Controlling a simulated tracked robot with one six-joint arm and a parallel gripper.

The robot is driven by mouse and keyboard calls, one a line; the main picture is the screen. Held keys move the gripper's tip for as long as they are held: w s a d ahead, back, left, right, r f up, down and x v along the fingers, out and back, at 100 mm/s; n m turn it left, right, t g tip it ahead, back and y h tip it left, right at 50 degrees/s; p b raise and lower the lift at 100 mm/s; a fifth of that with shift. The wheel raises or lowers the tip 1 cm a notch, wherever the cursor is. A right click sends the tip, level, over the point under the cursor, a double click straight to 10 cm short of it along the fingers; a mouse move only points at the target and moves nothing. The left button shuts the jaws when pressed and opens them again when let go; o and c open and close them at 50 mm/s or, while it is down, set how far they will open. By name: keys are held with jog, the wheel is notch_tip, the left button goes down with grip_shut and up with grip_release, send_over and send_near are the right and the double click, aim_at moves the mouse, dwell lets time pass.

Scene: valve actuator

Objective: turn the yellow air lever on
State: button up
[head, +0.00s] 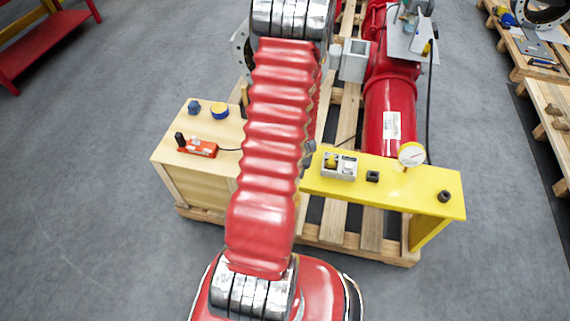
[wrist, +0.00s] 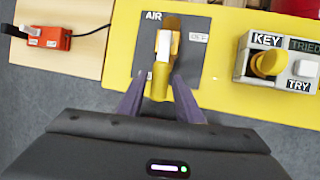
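The yellow air lever (wrist: 160,82) stands on a grey plate (wrist: 192,60) marked AIR in the wrist view. Its handle points toward the bottom of the picture. An OFF label (wrist: 199,37) is on the right of the plate; a small label at the left, near the handle, is partly covered. My gripper (wrist: 160,84) has its two dark fingers on either side of the handle. Narrow gaps seem to show between handle and fingers, so it looks open around the lever. In the head view my red arm hides the lever and the gripper.
The plate is on a yellow bench (head: 400,184). To its right is a KEY/TRY box (wrist: 283,62) with a yellow knob and a white button. A wooden box (head: 198,170) carries a red-orange device (wrist: 47,38) with a black cable. A gauge (head: 411,154) stands up from the bench.

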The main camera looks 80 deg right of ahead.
jog(key=shift+o, duration=0.8)
jog(key=shift+a, duration=0.1)
jog(key=v, duration=1.3)
jog(key=shift+r, duration=0.3)
jog(key=shift+a, duration=0.1)
dwell(0.5)
